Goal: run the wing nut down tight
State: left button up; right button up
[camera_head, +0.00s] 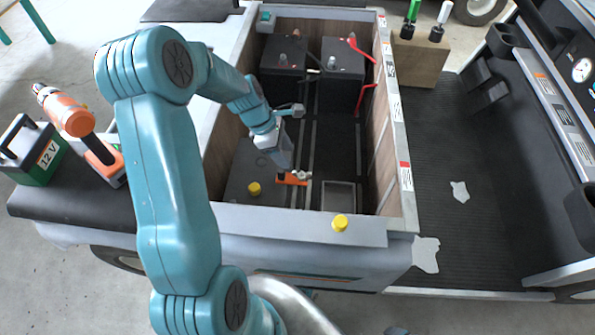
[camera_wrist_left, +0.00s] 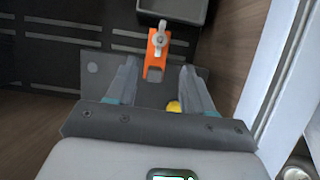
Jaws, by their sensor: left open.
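The wing nut (camera_wrist_left: 160,38) is a small pale metal piece on top of an orange bracket (camera_wrist_left: 154,68) on the floor of the cart's open bay. In the head view the wing nut (camera_head: 301,175) shows at the right end of the orange bracket (camera_head: 290,181). My left gripper (camera_head: 283,165) reaches down into the bay close to the bracket. In the left wrist view its two fingers (camera_wrist_left: 155,85) are spread, with the bracket and wing nut beyond and between their tips. Nothing is held. My right gripper is not in view.
Two black batteries (camera_head: 342,72) with a red cable stand at the bay's far end. A yellow cap (camera_head: 254,188) lies in the bay and another (camera_head: 340,222) on the front rim. A grey tray (camera_head: 339,196) sits right of the bracket. Wooden side walls enclose the bay.

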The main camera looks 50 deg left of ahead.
aim_at(300, 175)
pick_arm(q)
jog(key=b+x, duration=0.2)
jog(key=x, duration=0.7)
jog(key=shift+w+f, duration=0.1)
jog(key=shift+f, duration=0.15)
grip_shut()
